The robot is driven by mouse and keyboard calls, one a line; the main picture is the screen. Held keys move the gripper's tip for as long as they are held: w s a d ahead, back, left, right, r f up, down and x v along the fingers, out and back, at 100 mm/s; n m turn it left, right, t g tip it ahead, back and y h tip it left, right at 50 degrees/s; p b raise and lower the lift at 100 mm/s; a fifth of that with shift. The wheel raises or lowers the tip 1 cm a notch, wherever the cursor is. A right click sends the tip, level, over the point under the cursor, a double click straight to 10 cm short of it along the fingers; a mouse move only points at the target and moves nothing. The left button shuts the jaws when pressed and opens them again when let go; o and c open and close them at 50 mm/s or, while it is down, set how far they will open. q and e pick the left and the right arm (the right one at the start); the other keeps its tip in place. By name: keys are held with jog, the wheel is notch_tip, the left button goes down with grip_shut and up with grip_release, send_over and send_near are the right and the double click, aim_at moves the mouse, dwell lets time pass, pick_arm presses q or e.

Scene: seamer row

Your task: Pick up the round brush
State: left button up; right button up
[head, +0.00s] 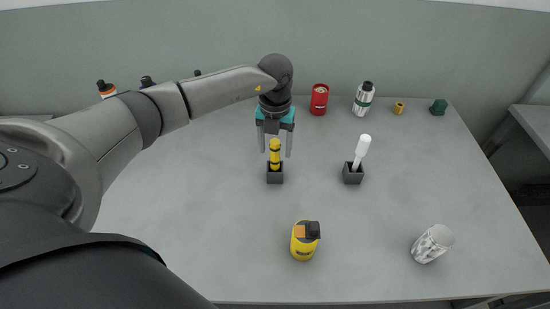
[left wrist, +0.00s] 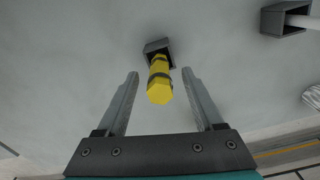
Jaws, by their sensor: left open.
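A yellow tool with black bands (head: 275,150) stands upright in a small dark square holder (head: 275,177). A white tool with a rounded top (head: 362,148) leans in a second dark holder (head: 352,176) to the right. Neither shows bristles, so I cannot tell for sure which is the round brush. My left gripper (head: 275,154) points down, open, above the yellow tool. In the left wrist view the yellow tool (left wrist: 159,84) shows between the two spread fingers (left wrist: 160,74), with gaps on both sides. My right gripper is not in view.
A yellow can with a dark block (head: 303,246) stands at the front, and a white patterned cylinder (head: 430,245) front right. A red can (head: 319,99), a white-green bottle (head: 363,99), a small yellow item (head: 398,108) and a green item (head: 438,107) line the back. The middle right of the grey table is clear.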

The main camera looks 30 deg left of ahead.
pick_arm(q)
grip_shut()
dwell(0.5)
